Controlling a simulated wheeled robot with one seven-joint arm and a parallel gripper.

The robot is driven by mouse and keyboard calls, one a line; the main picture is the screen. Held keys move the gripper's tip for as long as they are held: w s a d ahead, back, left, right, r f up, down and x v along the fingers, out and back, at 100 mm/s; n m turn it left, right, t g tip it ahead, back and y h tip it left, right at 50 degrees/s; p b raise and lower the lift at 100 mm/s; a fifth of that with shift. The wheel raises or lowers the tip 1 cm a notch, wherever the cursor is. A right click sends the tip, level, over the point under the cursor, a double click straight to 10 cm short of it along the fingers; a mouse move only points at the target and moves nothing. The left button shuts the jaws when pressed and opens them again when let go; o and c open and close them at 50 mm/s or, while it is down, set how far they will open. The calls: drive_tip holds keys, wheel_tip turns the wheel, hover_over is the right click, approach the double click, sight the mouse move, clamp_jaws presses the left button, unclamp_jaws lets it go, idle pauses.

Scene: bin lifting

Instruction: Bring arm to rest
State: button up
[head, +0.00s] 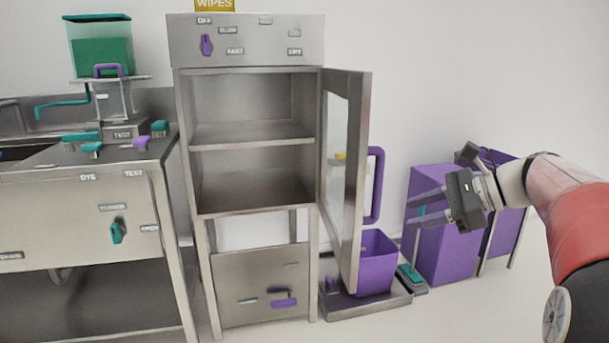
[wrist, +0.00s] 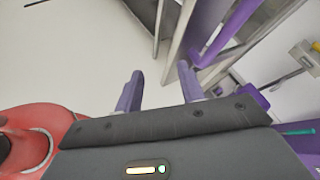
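My gripper (head: 428,204) is held in the air at the right of the head view, in front of a large purple bin. Its two fingers point left toward the open cabinet door and stand apart with nothing between them. In the wrist view my gripper (wrist: 158,85) also shows its two purplish fingers spread, with a gap and floor between them. My red and white arm reaches in from the right edge of the head view.
A steel cabinet (head: 249,135) with empty shelves stands in the middle, its door (head: 345,180) swung open. A small purple bin (head: 376,265) sits on a low platform (head: 350,304) beside it. Large purple bins (head: 450,245) stand at the right. A steel bench (head: 80,220) is at left.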

drive_tip(key=s+a+f+n+g+h, duration=0.1)
drive_tip(key=s+a+f+n+h, duration=0.25)
drive_tip(key=s+a, duration=0.3)
drive_tip(key=s+f+n+h, duration=0.3)
drive_tip(key=s+f+n, duration=0.3)
drive_tip(key=s, duration=0.3)
drive_tip(key=s+f+n+t+h, duration=0.1)
drive_tip(key=s+f+n+h, duration=0.3)
drive_tip(key=s+f+n, duration=0.3)
drive_tip(key=shift+s+n, duration=1)
drive_tip(key=shift+n, duration=0.25)
